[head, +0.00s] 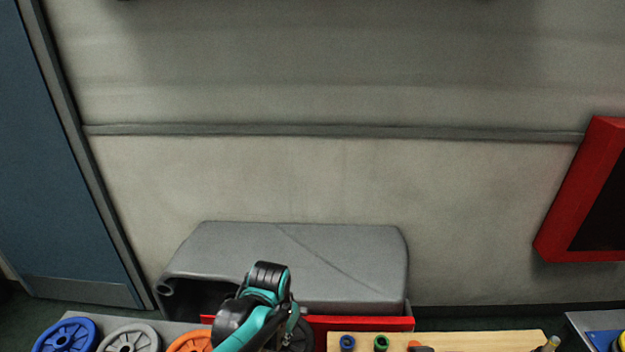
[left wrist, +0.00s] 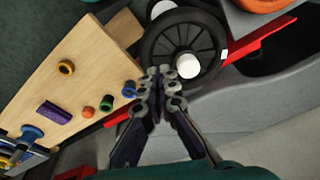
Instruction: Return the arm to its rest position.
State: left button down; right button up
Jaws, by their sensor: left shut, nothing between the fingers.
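A teal and black arm of mine (head: 262,305) rises at the bottom middle of the head view, in front of the grey machine; I cannot make out its fingertips there. In the left wrist view my left gripper (left wrist: 160,71) is shut and empty. Its fingertips appear beside a black wheel with a white hub (left wrist: 183,50); I cannot tell the gap between them. My right gripper is not in view.
A grey scrubber machine (head: 300,255) stands against the wall. Blue (head: 66,336), grey (head: 130,340) and orange (head: 190,341) wheels lie at lower left. A wooden board (head: 480,341) holds small coloured parts. A red frame (head: 562,220) hangs at right.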

pick_arm(q)
jog(key=s+a+r+n+t, duration=0.4)
jog(key=s+a+r+t, duration=0.1)
jog(key=s+a, duration=0.5)
jog(key=shift+s+a+r+n, duration=0.25)
jog(key=shift+r+n, duration=0.15)
jog(key=shift+r, duration=0.25)
